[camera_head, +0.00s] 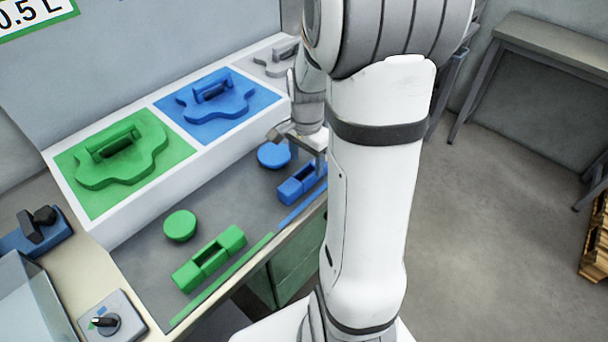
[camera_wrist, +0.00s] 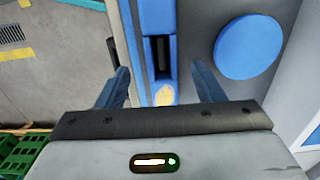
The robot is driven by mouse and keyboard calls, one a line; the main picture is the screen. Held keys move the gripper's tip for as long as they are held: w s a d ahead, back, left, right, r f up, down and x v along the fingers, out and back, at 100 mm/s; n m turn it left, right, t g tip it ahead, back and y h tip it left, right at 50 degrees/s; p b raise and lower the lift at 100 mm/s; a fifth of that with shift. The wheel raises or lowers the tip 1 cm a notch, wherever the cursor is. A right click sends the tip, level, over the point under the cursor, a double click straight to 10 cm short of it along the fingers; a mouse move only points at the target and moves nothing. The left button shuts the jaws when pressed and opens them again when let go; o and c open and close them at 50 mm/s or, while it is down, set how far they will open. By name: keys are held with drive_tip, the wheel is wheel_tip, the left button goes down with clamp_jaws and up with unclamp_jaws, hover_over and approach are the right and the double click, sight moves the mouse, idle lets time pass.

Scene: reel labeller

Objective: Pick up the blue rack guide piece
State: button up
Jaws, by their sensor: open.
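The blue rack guide piece, which I take to be the slotted blue block (camera_head: 292,188), lies on the grey worktop beside a blue edge strip. The arm hides its right end in the head view. In the wrist view the block (camera_wrist: 146,18) runs down from the top edge, its dark slot facing me. My gripper (camera_wrist: 160,78) is open, with one finger on each side of the block's near end and gaps showing. Nothing is held. I cannot tell whether the fingertips are down at the block's height. In the head view my gripper (camera_head: 300,140) is partly hidden by my arm.
A blue disc (camera_head: 273,155) lies close to the block. A green disc (camera_head: 180,225) and green slotted block (camera_head: 209,259) lie nearer. Behind, a raised white ledge (camera_head: 150,208) carries green (camera_head: 122,155), blue (camera_head: 215,95) and grey (camera_head: 277,60) shaped pieces. A knob box (camera_head: 105,318) sits at lower left.

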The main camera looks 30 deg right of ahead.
sight(306, 168)
wheel_tip(306, 168, down, 4)
drive_tip(key=shift+w+a+r, duration=0.1)
drive_tip(key=shift+r, duration=0.15)
drive_tip(key=c, duration=1.2)
